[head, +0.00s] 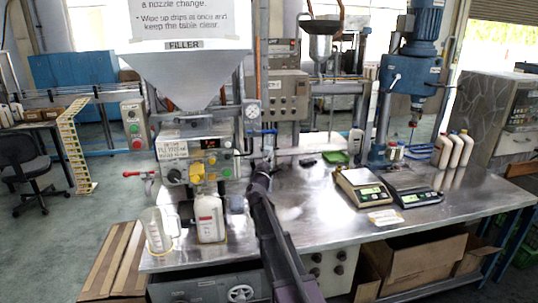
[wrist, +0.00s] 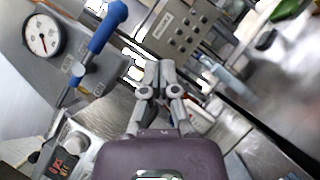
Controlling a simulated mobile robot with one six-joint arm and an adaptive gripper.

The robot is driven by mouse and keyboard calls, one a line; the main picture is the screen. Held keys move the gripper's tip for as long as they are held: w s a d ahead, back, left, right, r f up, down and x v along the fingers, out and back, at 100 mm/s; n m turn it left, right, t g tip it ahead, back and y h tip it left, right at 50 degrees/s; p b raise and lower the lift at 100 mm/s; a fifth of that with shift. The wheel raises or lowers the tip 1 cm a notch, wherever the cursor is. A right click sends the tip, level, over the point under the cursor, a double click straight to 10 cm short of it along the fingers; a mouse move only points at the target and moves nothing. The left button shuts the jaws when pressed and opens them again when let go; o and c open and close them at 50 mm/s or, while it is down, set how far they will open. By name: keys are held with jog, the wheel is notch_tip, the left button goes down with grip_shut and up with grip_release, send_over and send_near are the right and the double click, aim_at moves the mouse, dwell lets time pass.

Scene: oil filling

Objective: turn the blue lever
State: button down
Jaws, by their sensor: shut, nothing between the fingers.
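The blue lever (wrist: 108,27) shows at the upper left of the wrist view, a blue grip on a thin metal rod. It slants beside the round white gauge on the filler's side. In the head view a small blue bar (head: 263,132) beside the gauge appears to be the same lever. My gripper (wrist: 161,66) is shut and empty, its fingertips together to the right of the lever and apart from it in the wrist view. In the head view my gripper (head: 266,160) is small, at the end of my dark arm right of the filler.
The filler's hopper (head: 190,75) and control panel (head: 195,165) stand left of my arm. A white bottle (head: 208,218) and a clear jug (head: 156,232) stand on the steel table (head: 320,222). Scales (head: 362,188) stand to the right. A grey control box (wrist: 185,25) is behind the fingers.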

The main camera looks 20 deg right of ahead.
jog(key=s+f+b, duration=0.3)
jog(key=s, duration=0.2)
jog(key=shift+s+a+f, duration=0.3)
jog(key=shift+a+f, duration=0.05)
jog(key=shift+a, duration=0.05)
jog(key=shift+s, duration=0.1)
jog(key=s+d+f+m+g+y+p, duration=0.1)
jog(key=s+f+m+g, duration=0.55)
jog(key=s, duration=0.25)
jog(key=s+d+f+m+g+p, duration=0.1)
jog(key=s+f+m+g, duration=0.5)
jog(key=s+m, duration=0.2)
jog(key=s+a+f+m+g+y, duration=0.1)
jog(key=s+a+f+y, duration=0.2)
jog(key=s+a+y, duration=0.1)
jog(key=s+a+f+m+g+y+p, duration=0.1)
jog(key=s+a+f+g+y, duration=0.1)
jog(key=s+a, duration=0.5)
jog(key=s+a+f+m+g+y, duration=0.1)
jog(key=s+a+f+g+y, duration=0.1)
jog(key=s+a+f+y, duration=0.2)
jog(key=shift+s+a+y, duration=0.8)
jog(key=shift+s+a, duration=0.05)
jog(key=shift+a, duration=0.25)
